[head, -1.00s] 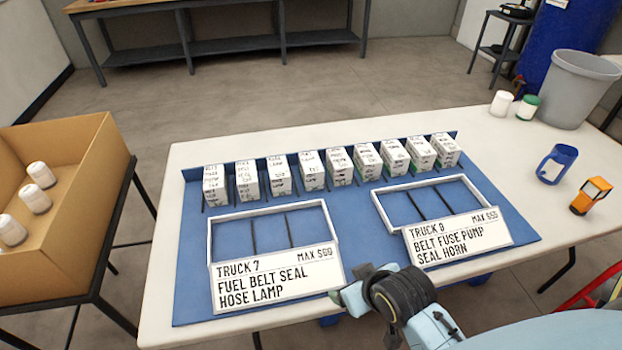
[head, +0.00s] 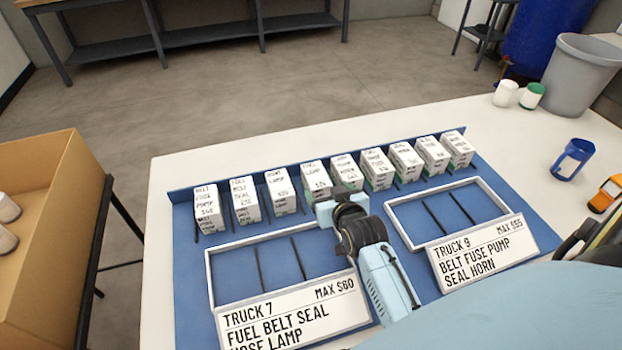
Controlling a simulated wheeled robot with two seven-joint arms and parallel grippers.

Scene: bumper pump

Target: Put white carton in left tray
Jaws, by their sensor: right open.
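Several white cartons with printed labels stand in a row along the back of the blue mat; the leftmost carton (head: 207,207) and the second carton (head: 244,202) show best. The left tray (head: 208,278), a white frame with three compartments and a "TRUCK 7, MAX $60" card, is empty. My right gripper (head: 335,202) is open over the mat, between the carton row and the two trays. It is just in front of the middle cartons and partly hides their lower parts. I cannot tell whether it touches one. My left gripper is not in view.
The right tray (head: 395,222), with a "TRUCK 9, MAX $55" card, is also empty. A blue cup-like object (head: 572,160), an orange device (head: 607,194), white and green-lidded jars and a grey bin (head: 580,75) are at the right. A cardboard box (head: 70,230) is at the left.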

